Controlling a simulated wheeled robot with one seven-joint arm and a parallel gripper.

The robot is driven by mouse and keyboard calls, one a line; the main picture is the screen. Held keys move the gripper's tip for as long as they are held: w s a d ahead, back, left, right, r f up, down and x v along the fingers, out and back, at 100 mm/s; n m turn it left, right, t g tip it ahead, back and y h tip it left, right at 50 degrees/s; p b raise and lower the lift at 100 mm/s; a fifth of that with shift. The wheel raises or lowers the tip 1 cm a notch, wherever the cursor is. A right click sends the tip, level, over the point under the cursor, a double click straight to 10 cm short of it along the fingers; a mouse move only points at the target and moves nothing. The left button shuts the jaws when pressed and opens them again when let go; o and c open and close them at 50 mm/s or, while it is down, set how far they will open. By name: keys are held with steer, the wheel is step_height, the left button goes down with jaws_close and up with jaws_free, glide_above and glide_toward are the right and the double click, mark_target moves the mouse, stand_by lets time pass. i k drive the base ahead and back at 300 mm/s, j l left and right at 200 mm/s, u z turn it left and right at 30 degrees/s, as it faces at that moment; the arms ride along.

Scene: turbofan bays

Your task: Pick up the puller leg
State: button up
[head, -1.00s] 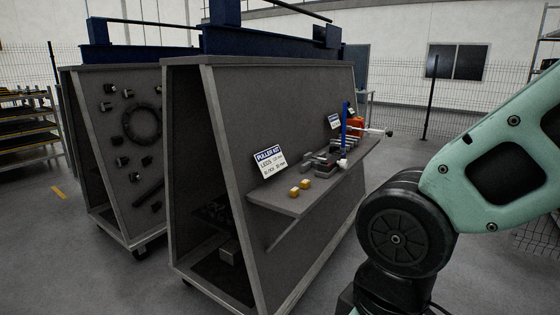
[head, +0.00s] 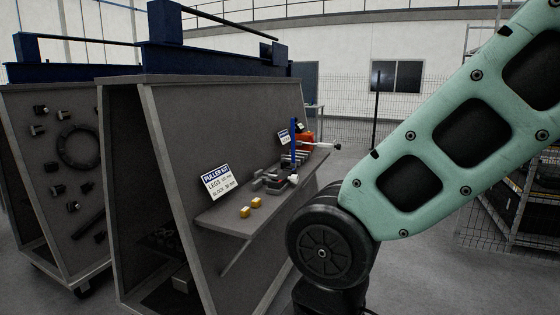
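Several small grey metal parts lie in a group on the narrow shelf (head: 222,225) of the grey cart, in the head view. The puller leg is probably among these grey parts (head: 268,181), but at this size I cannot tell which one it is. A "PULLER KIT" sign (head: 218,182) naming legs and a block stands at the shelf's near left end. My gripper is not in view; only my green arm shows at the right, in front of the shelf's right side.
A second grey cart (head: 50,175) is at left. A rack (head: 515,205) stands at right.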

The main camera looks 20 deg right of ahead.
mark_target(306, 156)
steer(key=i+l, duration=0.95)
steer(key=l, duration=0.15)
